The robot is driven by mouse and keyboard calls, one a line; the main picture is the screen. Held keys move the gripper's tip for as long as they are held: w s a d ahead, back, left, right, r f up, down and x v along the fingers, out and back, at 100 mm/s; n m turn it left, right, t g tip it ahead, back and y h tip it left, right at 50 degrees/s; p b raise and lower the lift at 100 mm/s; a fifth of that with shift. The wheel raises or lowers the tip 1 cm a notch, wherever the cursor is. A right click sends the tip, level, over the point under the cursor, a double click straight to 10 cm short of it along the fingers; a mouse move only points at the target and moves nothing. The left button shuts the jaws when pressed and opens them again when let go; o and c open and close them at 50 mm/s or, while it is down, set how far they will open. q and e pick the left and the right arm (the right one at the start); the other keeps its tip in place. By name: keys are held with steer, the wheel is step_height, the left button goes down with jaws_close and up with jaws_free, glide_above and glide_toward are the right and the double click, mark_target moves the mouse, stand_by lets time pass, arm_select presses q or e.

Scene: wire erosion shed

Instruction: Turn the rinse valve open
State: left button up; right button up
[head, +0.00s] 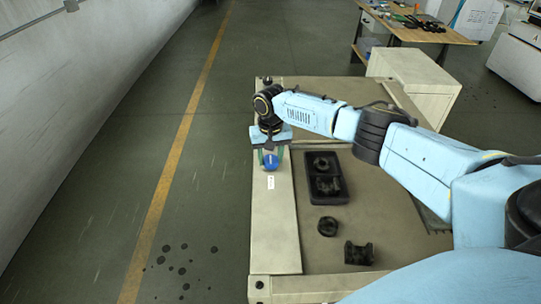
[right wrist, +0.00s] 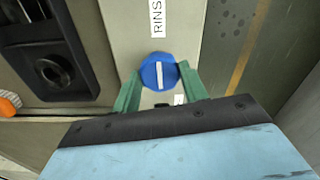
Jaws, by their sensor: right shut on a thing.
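The rinse valve is a blue knob (head: 271,161) with a white bar, on the pale panel along the left side of the bench. In the right wrist view the knob (right wrist: 160,73) sits between the green fingers, its white bar running nearly along the fingers. A label reading "RINS" (right wrist: 157,18) is beside it. My right gripper (head: 271,156) points down over the knob and is shut on it; it also shows in the right wrist view (right wrist: 160,80). My left gripper is not in view.
A black tray (head: 311,191) with dark parts lies on the bench right of the panel. A dark ring (head: 327,226) and a dark spool-like part (head: 358,253) lie nearer. A white cabinet (head: 415,80) stands behind. Floor to the left is clear, with dark spots.

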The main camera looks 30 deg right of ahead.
mark_target(270, 159)
steer(key=n+p, duration=0.1)
steer(key=n, duration=0.2)
steer(key=n+p, duration=0.1)
steer(key=n, duration=0.3)
steer(key=shift+n, duration=0.4)
steer(key=n, duration=0.4)
steer(key=shift+n+p, duration=0.3)
steer(key=n, duration=0.5)
steer(key=shift+n, duration=0.3)
steer(key=o, duration=1)
step_height(270, 159, up, 14)
steer(key=p, duration=0.1)
steer(key=shift+f, duration=0.25)
